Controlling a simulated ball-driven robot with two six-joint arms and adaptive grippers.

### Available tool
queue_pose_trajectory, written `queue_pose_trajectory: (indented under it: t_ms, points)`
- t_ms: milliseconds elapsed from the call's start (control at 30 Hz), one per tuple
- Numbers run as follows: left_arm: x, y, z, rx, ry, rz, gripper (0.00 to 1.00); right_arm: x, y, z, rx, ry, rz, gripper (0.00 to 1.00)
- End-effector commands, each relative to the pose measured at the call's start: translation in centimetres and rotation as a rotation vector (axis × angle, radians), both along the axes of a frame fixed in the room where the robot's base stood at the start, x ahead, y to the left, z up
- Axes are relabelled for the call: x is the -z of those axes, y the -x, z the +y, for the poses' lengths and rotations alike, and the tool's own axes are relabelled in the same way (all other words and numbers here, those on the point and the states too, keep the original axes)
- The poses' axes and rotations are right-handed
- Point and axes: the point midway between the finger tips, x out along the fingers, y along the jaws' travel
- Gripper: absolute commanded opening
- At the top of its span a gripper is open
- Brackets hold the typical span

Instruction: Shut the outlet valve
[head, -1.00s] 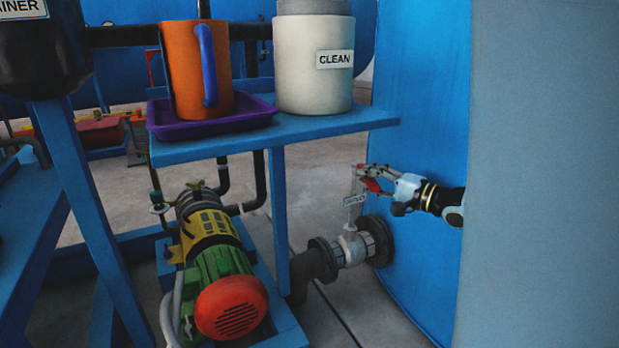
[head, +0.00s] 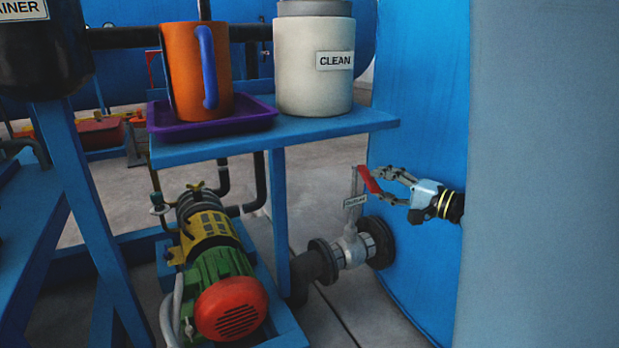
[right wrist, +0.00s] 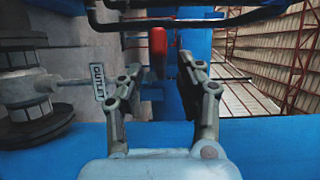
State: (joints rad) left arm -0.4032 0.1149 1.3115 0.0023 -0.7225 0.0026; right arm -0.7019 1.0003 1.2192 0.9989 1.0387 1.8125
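The outlet valve (head: 350,247) sits on the flanged pipe at the foot of the blue vessel, with an upright stem and an "OUTLET" tag (head: 355,202). Its red handle (head: 368,179) slants down to the right from the stem top. In the right wrist view the red handle (right wrist: 158,42) shows ahead, in line with the gap between the fingers, and the tag (right wrist: 98,81) is at left. My right gripper (head: 383,185) is open just right of the handle, its fingertips close to it; contact cannot be told. My left gripper is not in view.
A blue stand (head: 340,127) left of the valve bears an orange mug (head: 183,75) on a purple tray (head: 160,128) and a "CLEAN" container (head: 310,85). A green and red pump motor (head: 222,283) sits below. The blue vessel (head: 415,140) is close behind my right gripper.

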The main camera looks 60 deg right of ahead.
Motion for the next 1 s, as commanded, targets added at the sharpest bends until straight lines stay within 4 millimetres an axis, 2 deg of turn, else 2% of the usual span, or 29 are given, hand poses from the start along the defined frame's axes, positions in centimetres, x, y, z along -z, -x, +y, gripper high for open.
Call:
queue_pose_trajectory:
  t_ms: [100,300,600,667,900,1000]
  points:
    - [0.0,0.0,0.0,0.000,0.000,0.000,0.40,0.0,2.0,0.3,0.001,0.000,0.002,0.37]
    - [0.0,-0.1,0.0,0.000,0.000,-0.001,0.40,0.0,4.0,0.6,-0.001,0.000,0.003,0.37]
    - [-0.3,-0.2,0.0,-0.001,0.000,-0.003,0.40,-0.4,4.2,0.6,-0.004,0.004,0.002,0.37]
    - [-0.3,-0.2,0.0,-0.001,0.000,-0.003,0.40,-0.4,4.2,0.6,-0.004,0.004,0.002,0.31]
    - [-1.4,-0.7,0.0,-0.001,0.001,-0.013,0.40,-1.6,4.1,0.6,-0.004,0.004,-0.007,0.00]
    - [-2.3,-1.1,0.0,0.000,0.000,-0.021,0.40,-2.6,4.0,0.6,-0.003,0.005,-0.014,0.00]
